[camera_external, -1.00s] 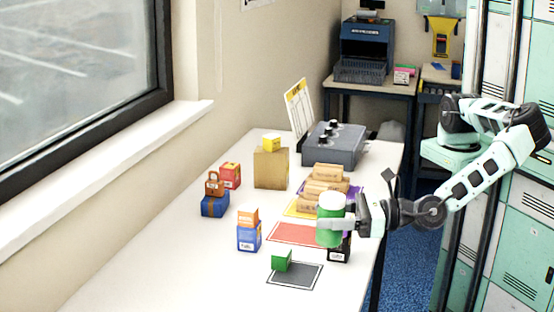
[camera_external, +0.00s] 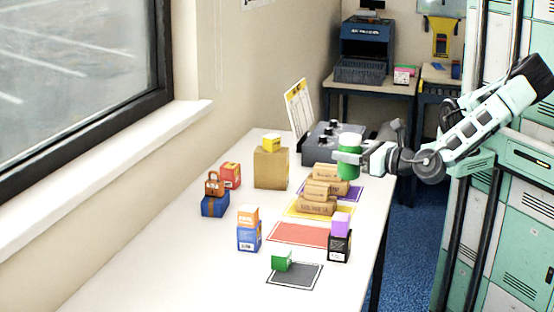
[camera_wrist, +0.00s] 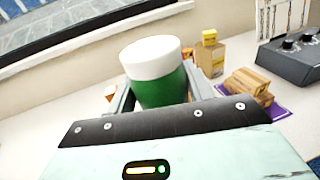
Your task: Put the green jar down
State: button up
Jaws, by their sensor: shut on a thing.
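The green jar (camera_external: 348,161) has a white lid and a green body. My gripper (camera_external: 350,160) is shut on it and holds it upright above the table, near the right edge. In the external view it appears just behind and above the stack of brown cartons and in front of the grey control box. In the wrist view the jar (camera_wrist: 158,75) sits between the two fingers, its lower part hidden by my gripper's body.
Brown cartons (camera_external: 318,207) lie on the yellow and purple mats. The red mat (camera_external: 297,234) is bare. A purple cube tops a black box (camera_external: 339,249). The grey control box (camera_external: 318,150) stands behind.

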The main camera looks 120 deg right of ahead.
aim_at(356, 150)
jog(key=s+d+g, duration=0.1)
jog(key=s+d, duration=0.2)
jog(key=s, duration=0.1)
jog(key=shift+m+h, duration=0.3)
jog(key=shift+m, duration=0.1)
notch_tip(356, 150, down, 15)
jog(key=shift+w+a+f, duration=0.1)
jog(key=shift+w+a, duration=0.05)
jog(key=shift+f, duration=0.35)
jog(key=shift+f, duration=0.15)
jog(key=o, duration=1.1)
